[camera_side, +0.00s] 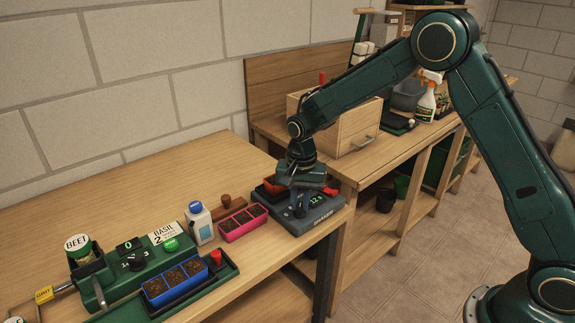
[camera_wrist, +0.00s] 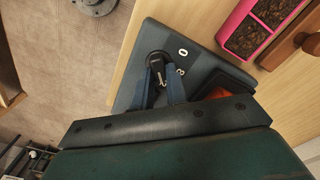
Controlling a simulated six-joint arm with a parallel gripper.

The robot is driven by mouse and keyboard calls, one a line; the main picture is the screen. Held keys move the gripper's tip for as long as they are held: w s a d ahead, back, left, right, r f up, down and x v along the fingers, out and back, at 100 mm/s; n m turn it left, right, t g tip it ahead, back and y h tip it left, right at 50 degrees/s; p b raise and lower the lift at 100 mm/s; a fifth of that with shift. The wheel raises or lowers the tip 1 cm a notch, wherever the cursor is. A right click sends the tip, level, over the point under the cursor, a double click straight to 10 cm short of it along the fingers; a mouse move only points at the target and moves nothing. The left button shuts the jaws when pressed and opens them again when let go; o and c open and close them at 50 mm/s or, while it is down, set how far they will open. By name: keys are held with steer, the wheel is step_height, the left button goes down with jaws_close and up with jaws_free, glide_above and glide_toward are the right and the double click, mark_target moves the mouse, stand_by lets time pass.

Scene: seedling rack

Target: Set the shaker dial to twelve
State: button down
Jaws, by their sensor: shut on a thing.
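The shaker (camera_side: 312,217) is a dark grey unit at the right end of the front bench. My gripper (camera_side: 299,207) points down over the shaker and is shut on the dial. In the wrist view, the blue-grey fingers (camera_wrist: 164,88) are on either side of the black dial (camera_wrist: 157,60). A white 0 and another white mark, perhaps an 8, show beside the dial on the shaker plate (camera_wrist: 150,36). Much of the dial's face is hidden by the fingers in the side view.
A green seeder (camera_side: 135,268) with a blue tray (camera_side: 174,283) is further left. A wooden drawer box (camera_side: 352,140) stands behind.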

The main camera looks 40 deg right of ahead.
mark_target(300, 205)
stand_by(0.3)
steer(key=c, duration=1.4)
jaws_free()
step_height(300, 205, up, 14)
